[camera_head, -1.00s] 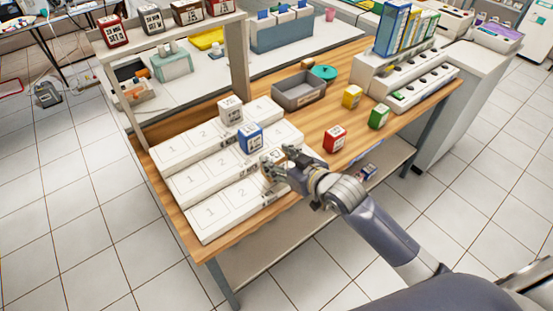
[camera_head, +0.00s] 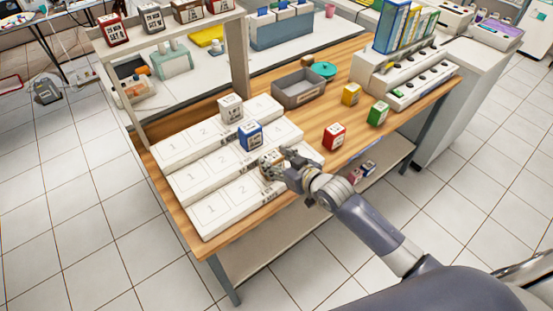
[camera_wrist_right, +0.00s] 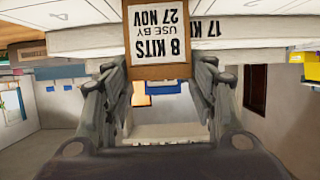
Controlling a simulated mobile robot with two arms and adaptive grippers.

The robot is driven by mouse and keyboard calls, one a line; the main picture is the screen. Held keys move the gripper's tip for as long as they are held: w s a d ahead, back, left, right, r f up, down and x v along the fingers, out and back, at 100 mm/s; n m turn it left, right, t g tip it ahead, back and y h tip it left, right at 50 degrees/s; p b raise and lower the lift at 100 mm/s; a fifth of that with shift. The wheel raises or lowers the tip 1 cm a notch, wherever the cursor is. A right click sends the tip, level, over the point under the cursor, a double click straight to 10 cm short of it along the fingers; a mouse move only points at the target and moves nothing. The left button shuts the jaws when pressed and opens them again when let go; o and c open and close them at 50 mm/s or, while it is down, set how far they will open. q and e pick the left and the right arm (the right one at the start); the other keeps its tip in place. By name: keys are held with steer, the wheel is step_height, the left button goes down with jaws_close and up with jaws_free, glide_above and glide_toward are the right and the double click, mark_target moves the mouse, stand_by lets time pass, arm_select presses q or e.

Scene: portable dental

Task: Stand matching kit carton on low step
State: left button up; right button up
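A small brown carton (camera_head: 270,159) with a white label is at the right part of the lowest, front step (camera_head: 228,207) of a white three-tier stand. In the right wrist view the carton (camera_wrist_right: 157,72) appears upside down, its label reading "8 KITS USE BY 27 NOV". My right gripper (camera_head: 277,163) has its fingers on either side of this carton and looks shut on it. Whether the carton's base touches the step is hidden. A blue carton (camera_head: 249,135) stands on the middle step and a whitish carton (camera_head: 231,108) on the upper step. My left gripper is not in view.
Red (camera_head: 334,137), yellow (camera_head: 351,94) and green (camera_head: 378,113) cartons stand on the wooden table, right of the steps. A grey tray (camera_head: 299,92) lies behind them. A shelf (camera_head: 180,28) with several cartons rises at the back left. The front step's left part is clear.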

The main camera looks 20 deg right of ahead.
steer(key=shift+o, duration=1.3)
steer(key=shift+r, duration=0.1)
steer(key=shift+r, duration=0.1)
steer(key=b+v, duration=0.1)
steer(key=v, duration=1.1)
steer(key=shift+w, duration=0.1)
